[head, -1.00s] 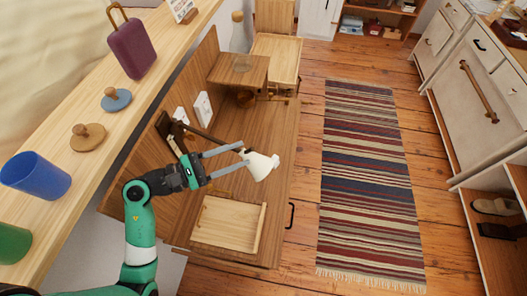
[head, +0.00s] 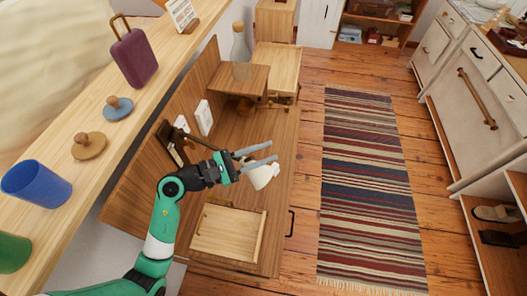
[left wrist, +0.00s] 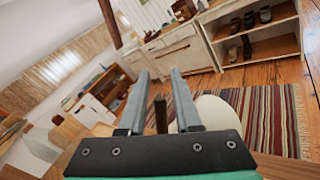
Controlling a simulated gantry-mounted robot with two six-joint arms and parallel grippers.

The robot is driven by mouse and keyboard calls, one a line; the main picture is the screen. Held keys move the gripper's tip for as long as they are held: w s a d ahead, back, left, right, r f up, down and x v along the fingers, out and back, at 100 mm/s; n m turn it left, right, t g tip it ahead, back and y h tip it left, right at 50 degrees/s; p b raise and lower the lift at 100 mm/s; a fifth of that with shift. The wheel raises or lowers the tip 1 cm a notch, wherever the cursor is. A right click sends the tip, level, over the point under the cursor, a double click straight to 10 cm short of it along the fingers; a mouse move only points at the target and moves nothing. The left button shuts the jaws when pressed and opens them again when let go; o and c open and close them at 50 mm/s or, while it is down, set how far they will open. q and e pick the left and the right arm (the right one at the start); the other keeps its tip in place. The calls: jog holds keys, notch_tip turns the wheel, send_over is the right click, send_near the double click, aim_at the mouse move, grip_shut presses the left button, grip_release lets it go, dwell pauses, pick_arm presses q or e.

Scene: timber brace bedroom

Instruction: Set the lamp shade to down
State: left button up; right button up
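The lamp has a small white shade (head: 262,177) at the end of a dark jointed arm, fixed to a wall-side bracket (head: 172,143) over the wooden desk. My left gripper (head: 272,152) is open, and its two grey fingers reach across above the shade, with the tips past it. In the left wrist view the open fingers (left wrist: 160,72) have a dark upright piece (left wrist: 160,115) between their bases. The pale rounded shade (left wrist: 215,112) shows just right of the right finger. I cannot tell whether a finger touches it. My right gripper is not in view.
A shallow wooden tray (head: 199,243) lies on the desk below my left arm. A small raised shelf (head: 237,78) with a glass bottle stands behind. A ledge (head: 122,137) with a suitcase, lids and cups runs along the left. A striped rug (head: 365,190) covers open floor at right.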

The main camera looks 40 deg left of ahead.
pick_arm(q)
grip_shut()
jog(key=shift+r, duration=0.1)
dwell(1.1)
